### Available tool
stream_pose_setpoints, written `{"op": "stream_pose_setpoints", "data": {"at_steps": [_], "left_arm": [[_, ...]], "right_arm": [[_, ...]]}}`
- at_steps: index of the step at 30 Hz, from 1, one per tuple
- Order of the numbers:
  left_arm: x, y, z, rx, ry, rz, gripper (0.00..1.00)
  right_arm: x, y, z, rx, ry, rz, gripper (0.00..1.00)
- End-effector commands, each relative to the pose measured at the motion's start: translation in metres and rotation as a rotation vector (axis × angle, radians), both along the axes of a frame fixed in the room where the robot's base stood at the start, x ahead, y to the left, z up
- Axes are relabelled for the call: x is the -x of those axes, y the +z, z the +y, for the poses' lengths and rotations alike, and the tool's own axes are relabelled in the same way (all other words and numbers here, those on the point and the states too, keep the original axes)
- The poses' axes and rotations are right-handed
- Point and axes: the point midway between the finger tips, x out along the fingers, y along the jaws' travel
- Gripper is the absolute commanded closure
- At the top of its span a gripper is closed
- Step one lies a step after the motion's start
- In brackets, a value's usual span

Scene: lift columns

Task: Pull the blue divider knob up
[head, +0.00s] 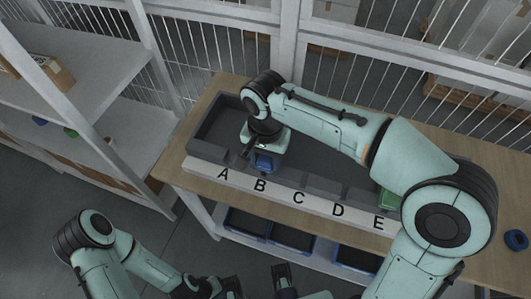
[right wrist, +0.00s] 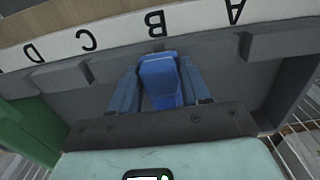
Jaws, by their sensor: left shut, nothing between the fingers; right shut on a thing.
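The blue divider knob (right wrist: 160,70) stands upright between the blue fingers of my right gripper (right wrist: 160,90) in the right wrist view. In the head view, my right gripper (head: 264,160) reaches down into the dark grey tray (head: 208,128) by the letter B, shut on the knob. The gripper hides most of the knob there. The tray's white front strip (head: 310,200) carries the letters A to E. My left gripper (head: 232,287) is low at the bottom edge of the head view, away from the table, shut and empty, and partly cut off.
A green thing (head: 388,200) sits near E, and shows in the right wrist view (right wrist: 25,130). A blue ring-shaped thing (head: 516,240) lies on the wooden table at right. Dark bins (head: 292,238) stand below. Shelves (head: 80,70) are at left, wire fencing behind.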

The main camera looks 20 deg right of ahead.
Motion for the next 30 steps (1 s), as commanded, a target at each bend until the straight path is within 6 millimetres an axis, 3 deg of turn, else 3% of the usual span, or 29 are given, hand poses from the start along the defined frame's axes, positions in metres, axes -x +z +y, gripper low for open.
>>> {"op": "stream_pose_setpoints", "data": {"at_steps": [6,7,29,30], "left_arm": [[-0.002,0.008,0.000,0.000,0.000,-0.002,1.00],[-0.002,0.008,0.000,0.000,0.000,-0.003,1.00],[-0.005,0.020,0.000,0.000,0.000,-0.007,1.00],[-0.005,0.020,0.000,0.000,0.000,-0.007,1.00]], "right_arm": [[-0.001,0.013,0.001,-0.005,0.000,-0.012,0.73],[-0.001,0.014,0.001,-0.006,0.000,-0.013,0.82],[-0.001,0.025,0.001,-0.004,0.000,-0.008,0.81],[-0.001,0.025,0.001,-0.004,0.000,-0.007,0.49]]}}
